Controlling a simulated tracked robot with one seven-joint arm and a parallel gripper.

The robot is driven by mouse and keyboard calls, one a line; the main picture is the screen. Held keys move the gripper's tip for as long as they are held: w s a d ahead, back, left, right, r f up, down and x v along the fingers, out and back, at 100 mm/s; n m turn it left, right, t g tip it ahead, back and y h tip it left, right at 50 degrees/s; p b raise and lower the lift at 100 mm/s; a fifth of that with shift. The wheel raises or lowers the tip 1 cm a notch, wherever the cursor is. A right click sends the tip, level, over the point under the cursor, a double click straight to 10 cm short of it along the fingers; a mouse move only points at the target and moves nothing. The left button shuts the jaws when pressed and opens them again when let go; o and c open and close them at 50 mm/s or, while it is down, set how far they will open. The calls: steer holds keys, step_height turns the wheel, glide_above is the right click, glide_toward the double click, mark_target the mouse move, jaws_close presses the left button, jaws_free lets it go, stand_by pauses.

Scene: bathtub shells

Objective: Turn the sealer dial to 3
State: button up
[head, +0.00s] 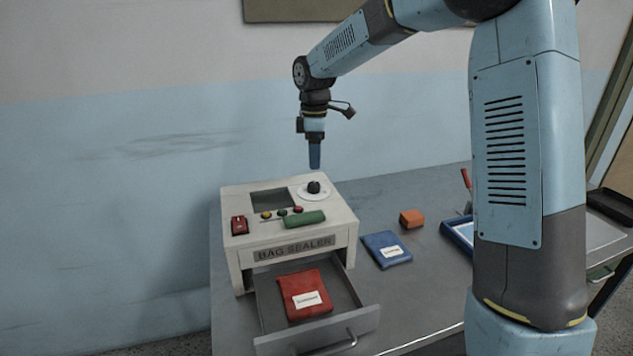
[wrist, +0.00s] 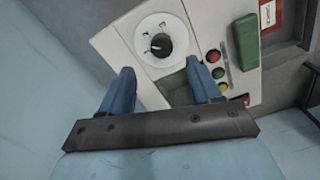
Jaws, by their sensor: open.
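The bag sealer (head: 290,247) is a cream box on the table with a dark panel in its top. Its dial is a black knob (head: 314,187) on a white disc at the top right, and the knob also shows in the wrist view (wrist: 160,45). The marks around the knob are too small to read. My gripper (head: 315,166) points down just above the dial, apart from it. In the wrist view my gripper (wrist: 164,80) is open and empty, with its two blue fingers spread below the knob in the picture.
The sealer's front drawer (head: 368,318) is open and holds a red pouch (head: 305,296). A green block (head: 305,219), a red switch (head: 239,226) and small coloured buttons are on the sealer. A blue pouch (head: 386,250) and an orange block (head: 411,218) lie to its right.

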mark_target(316, 183)
step_height(316, 183, down, 8)
steer(key=shift+f, duration=0.15)
stand_by(0.4)
steer(key=shift+d, duration=0.1)
steer(key=c, duration=1)
